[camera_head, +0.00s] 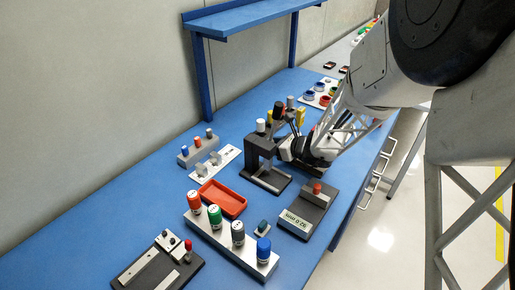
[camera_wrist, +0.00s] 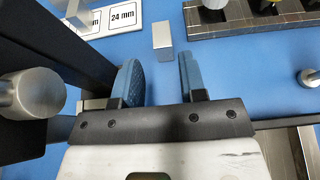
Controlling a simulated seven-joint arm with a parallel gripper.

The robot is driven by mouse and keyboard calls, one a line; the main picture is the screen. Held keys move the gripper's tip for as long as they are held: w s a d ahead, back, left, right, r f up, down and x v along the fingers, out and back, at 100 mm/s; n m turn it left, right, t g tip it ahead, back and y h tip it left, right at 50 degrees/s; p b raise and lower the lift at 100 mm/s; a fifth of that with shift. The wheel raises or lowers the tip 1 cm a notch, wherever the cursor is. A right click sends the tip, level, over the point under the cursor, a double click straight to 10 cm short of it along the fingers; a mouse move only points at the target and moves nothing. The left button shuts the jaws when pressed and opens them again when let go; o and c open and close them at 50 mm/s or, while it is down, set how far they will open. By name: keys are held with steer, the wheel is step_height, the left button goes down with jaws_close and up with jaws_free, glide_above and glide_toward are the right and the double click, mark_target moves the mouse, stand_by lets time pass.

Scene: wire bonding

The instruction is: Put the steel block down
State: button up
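The steel block (camera_wrist: 162,38) is a small grey block on the blue table, seen in the wrist view just beyond my fingertips. My gripper (camera_wrist: 158,62) is open, with its two blue-padded fingers apart. The block lines up with the gap between the fingers, and blue table shows on both sides of it. Neither finger appears to touch it. In the head view my gripper is beside the black stand, its fingertips hidden. I cannot pick out the block there.
A black stand (camera_head: 262,160) is close to my gripper; a dark frame with a metal knob (camera_wrist: 30,94) fills the wrist view's left. A white "24 mm" card (camera_wrist: 122,17), a dark rack (camera_wrist: 250,24) and a metal post (camera_wrist: 308,78) are nearby. A red tray (camera_head: 222,198) lies left.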

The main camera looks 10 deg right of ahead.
steer(key=shift+x, duration=2.25)
steer(key=shift+x, duration=2.65)
steer(key=shift+d, duration=0.1)
jaws_close()
